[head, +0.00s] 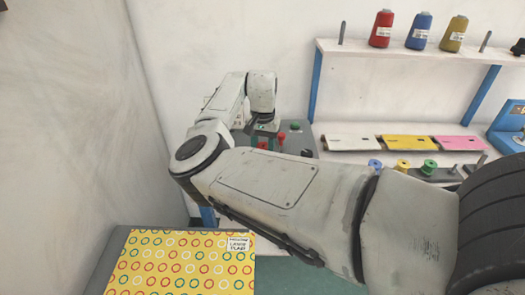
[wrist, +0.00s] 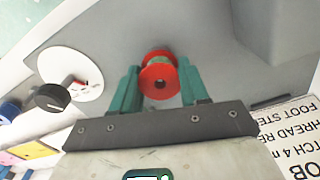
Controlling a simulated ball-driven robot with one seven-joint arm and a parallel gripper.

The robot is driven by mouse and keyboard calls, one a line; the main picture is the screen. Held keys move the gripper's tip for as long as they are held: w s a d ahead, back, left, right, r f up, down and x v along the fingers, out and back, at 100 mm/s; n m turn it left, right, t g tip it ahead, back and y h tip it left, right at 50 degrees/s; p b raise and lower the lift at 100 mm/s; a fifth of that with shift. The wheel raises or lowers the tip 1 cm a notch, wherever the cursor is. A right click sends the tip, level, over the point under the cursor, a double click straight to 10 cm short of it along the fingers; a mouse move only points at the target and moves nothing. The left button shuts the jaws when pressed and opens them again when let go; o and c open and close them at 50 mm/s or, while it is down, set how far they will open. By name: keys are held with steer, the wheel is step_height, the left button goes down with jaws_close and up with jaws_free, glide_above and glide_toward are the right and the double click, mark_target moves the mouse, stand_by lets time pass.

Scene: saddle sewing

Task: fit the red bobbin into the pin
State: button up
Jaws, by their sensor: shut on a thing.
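The red bobbin (wrist: 152,80) is a small spool with a dark center hole, seen end-on in the wrist view. My gripper (wrist: 160,88) has its green fingers shut on it, one on each side, over a grey surface. In the head view my gripper (head: 262,143) is small and far off, over the grey machine at the back, and my arm hides part of it. I cannot tell whether another pin lies beneath the held bobbin.
Blue (head: 375,165), yellow (head: 402,165) and green (head: 429,167) bobbins sit on the rack. Thread spools (head: 382,29) stand on the upper shelf. A red knob (head: 281,138) and a green button (head: 295,127) are near my gripper. A white dial (wrist: 70,75) lies left in the wrist view.

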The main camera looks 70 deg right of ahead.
steer(key=shift+r+p, duration=1.8)
steer(key=shift+r, duration=0.25)
step_height(320, 180, up, 4)
steer(key=p, duration=0.4)
steer(key=shift+f, duration=0.1)
